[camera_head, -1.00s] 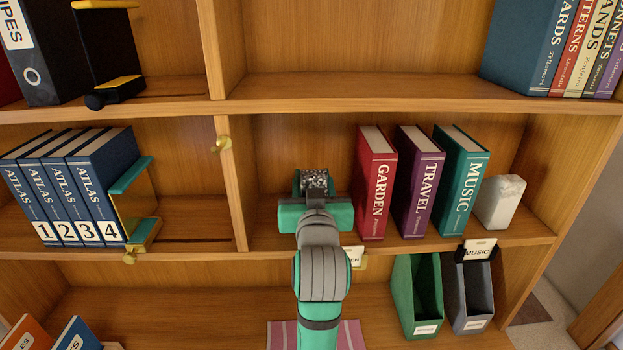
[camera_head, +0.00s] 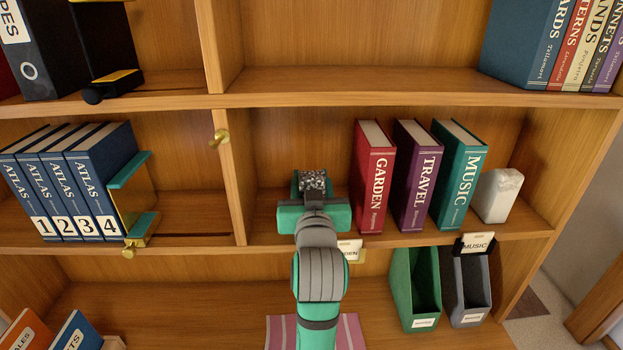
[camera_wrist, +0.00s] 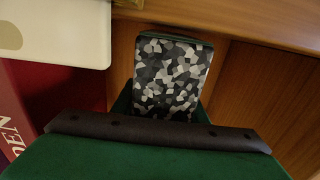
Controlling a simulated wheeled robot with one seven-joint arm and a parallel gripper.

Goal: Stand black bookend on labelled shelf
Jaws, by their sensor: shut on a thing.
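My gripper (camera_head: 312,196) is shut on a speckled black, grey and white block (camera_head: 314,180), which appears to be the black bookend. In the wrist view the block (camera_wrist: 172,75) stands out beyond the dark gripper edge; its lower end is hidden. The gripper is at the middle-right shelf (camera_head: 272,232), left of the red GARDEN book (camera_head: 372,180), with a gap between. A label ending in "EN" (camera_head: 349,249), partly covered by my arm, hangs on this shelf's edge. I cannot tell whether the block touches the shelf.
The purple TRAVEL book (camera_head: 417,180) and teal MUSIC book (camera_head: 459,178) stand right of GARDEN, then a pale stone block (camera_head: 497,195). A MUSIC label (camera_head: 477,244) hangs at right. An upright divider (camera_head: 233,180) with a brass knob (camera_head: 218,138) bounds the bay's left. The shelf above overhangs.

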